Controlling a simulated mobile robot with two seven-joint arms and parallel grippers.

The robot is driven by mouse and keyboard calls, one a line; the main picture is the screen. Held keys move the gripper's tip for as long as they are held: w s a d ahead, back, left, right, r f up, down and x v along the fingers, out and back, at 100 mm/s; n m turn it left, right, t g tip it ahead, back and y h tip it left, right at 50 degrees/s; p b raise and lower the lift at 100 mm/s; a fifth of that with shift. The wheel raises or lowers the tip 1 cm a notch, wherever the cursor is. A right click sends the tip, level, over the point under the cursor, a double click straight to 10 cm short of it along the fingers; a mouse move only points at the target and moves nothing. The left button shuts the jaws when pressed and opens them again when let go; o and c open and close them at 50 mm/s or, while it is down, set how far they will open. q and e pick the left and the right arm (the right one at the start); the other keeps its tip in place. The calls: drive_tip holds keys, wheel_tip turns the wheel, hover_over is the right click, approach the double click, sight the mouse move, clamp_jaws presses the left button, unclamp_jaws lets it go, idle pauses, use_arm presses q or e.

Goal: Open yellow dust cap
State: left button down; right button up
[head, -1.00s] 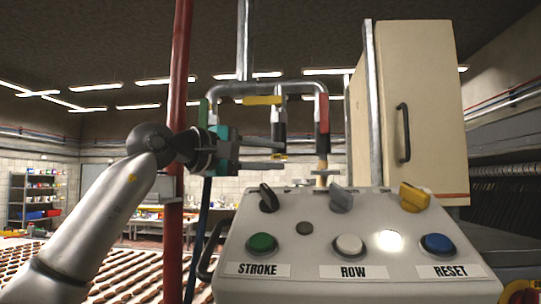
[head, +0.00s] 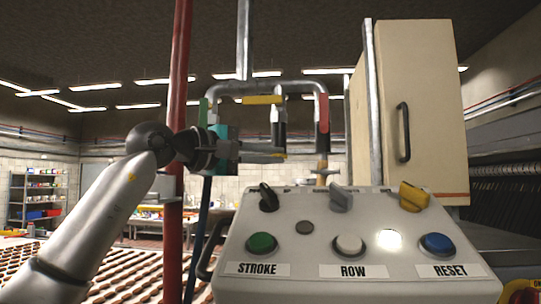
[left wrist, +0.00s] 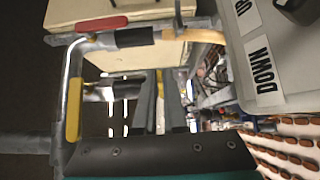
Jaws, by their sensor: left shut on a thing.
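The yellow dust cap (head: 281,157) is a small yellow piece at the lower end of the black middle nozzle (head: 279,132), which hangs from the grey pipe. My left gripper (head: 284,154) reaches in from the left at the height of the cap. Its fingers are shut on the cap and cover most of it. In the left wrist view the two grey fingers (left wrist: 160,100) are close together, with a thin strip of yellow between them. My right gripper is not in view.
A yellow lever (head: 262,100) sits on the pipe above, with a red-topped nozzle (head: 322,125) to the right. The control panel (head: 345,222) with knobs and buttons stands just below. A red vertical pipe (head: 180,60) is near my arm. A beige cabinet (head: 430,120) stands right.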

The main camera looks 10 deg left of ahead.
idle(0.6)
use_arm(q)
drive_tip(key=shift+f+m+t+h+b, duration=0.3)
drive_tip(key=shift+f+m+b, duration=0.2)
drive_tip(key=shift+b, duration=0.2)
drive_tip(key=c, duration=1)
unclamp_jaws()
drive_tip(key=shift+a, duration=0.1)
drive_tip(key=b+v, duration=0.3)
drive_tip(key=v, duration=1.2)
